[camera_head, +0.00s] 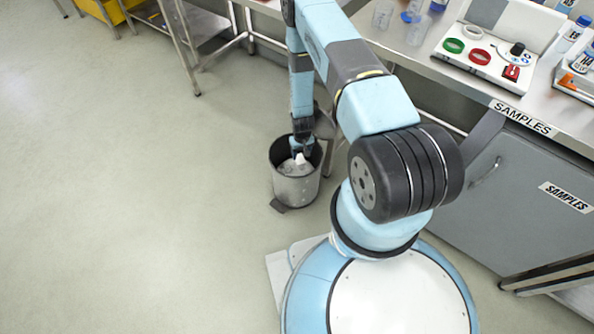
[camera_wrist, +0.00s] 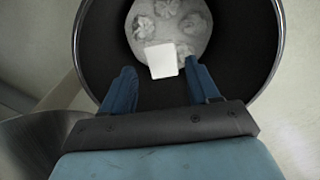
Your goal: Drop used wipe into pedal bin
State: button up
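The pedal bin (camera_head: 296,190) stands on the floor with its grey lid (camera_head: 324,126) swung up at the back. My gripper (camera_head: 302,149) points down into the bin's mouth. In the wrist view my gripper (camera_wrist: 161,82) has its two blue fingers spread, with a gap on each side of the white used wipe (camera_wrist: 161,60). The wipe also shows as a small white patch (camera_head: 300,159) just below the fingers in the head view. It is within the bin's rim (camera_wrist: 281,40). I cannot tell whether it is in the air or lying on the contents.
Crumpled wipes lie on the pale bin bottom (camera_wrist: 187,45). The bin's pedal (camera_head: 279,206) faces the open floor on the left. A steel bench (camera_head: 440,70) with sample ware and a grey cabinet (camera_head: 500,195) stand on the right. A yellow container (camera_head: 108,10) is at the far left.

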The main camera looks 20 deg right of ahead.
jog(key=shift+o, duration=1.4)
notch_tip(320, 180, up, 14)
jog(key=shift+f, duration=0.15)
